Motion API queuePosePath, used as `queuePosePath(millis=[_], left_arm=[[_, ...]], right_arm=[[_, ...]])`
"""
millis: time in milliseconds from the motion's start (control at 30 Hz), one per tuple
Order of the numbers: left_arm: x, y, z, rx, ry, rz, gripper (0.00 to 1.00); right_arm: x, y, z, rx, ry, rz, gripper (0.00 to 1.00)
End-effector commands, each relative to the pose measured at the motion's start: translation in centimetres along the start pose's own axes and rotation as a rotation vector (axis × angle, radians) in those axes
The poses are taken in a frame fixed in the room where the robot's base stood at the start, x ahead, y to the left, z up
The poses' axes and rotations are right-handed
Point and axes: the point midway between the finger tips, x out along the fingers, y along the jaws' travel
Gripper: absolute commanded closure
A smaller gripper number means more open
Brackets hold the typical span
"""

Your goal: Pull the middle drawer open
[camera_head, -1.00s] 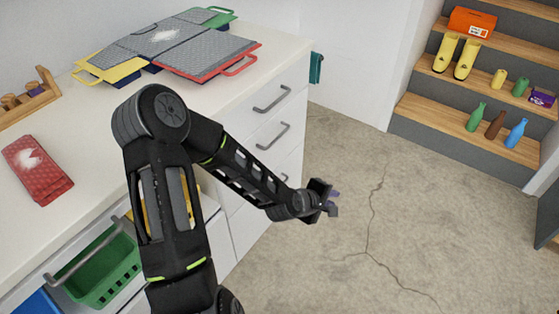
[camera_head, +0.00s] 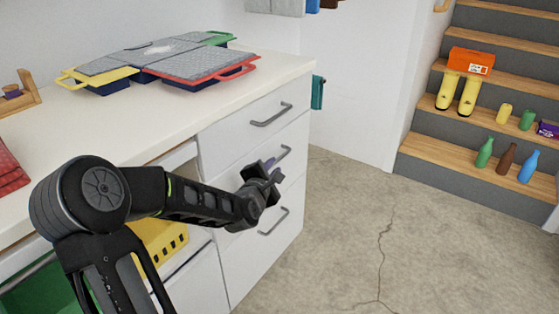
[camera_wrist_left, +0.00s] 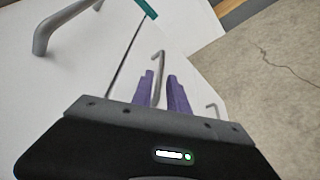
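The white drawer unit has three drawers stacked at the right end of the counter. The middle drawer (camera_head: 237,177) looks shut, and its grey bar handle (camera_head: 286,152) is partly hidden behind my left gripper (camera_head: 272,170). In the left wrist view the middle handle (camera_wrist_left: 158,66) shows just beyond and between the two purple fingertips of the gripper (camera_wrist_left: 160,80). The fingers are apart with nothing visibly gripped. The top drawer handle (camera_head: 272,115) is above and the bottom drawer handle (camera_head: 274,221) below. My right gripper is not in view.
The concrete floor (camera_head: 345,230) in front of the drawers is clear. Wooden stairs (camera_head: 480,130) hold bottles and boots.

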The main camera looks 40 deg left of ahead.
Motion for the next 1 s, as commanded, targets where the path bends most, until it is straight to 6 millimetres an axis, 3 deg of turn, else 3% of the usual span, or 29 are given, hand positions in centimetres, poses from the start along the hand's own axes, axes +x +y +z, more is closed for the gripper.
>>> queuePosePath(millis=[167,533,900,1000], left_arm=[[1.5,-0.2,-0.1,-0.002,-0.002,0.001,0.8],[6.8,-0.2,0.0,-0.002,-0.002,-0.001,0.8],[7.7,-0.1,0.0,0.0,0.001,-0.001,0.8],[7.7,-0.1,0.0,0.0,0.001,-0.001,0.87]], right_arm=[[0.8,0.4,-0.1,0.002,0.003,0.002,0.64],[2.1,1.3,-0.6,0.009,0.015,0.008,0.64],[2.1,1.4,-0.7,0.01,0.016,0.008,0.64],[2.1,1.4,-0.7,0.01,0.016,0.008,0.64]])
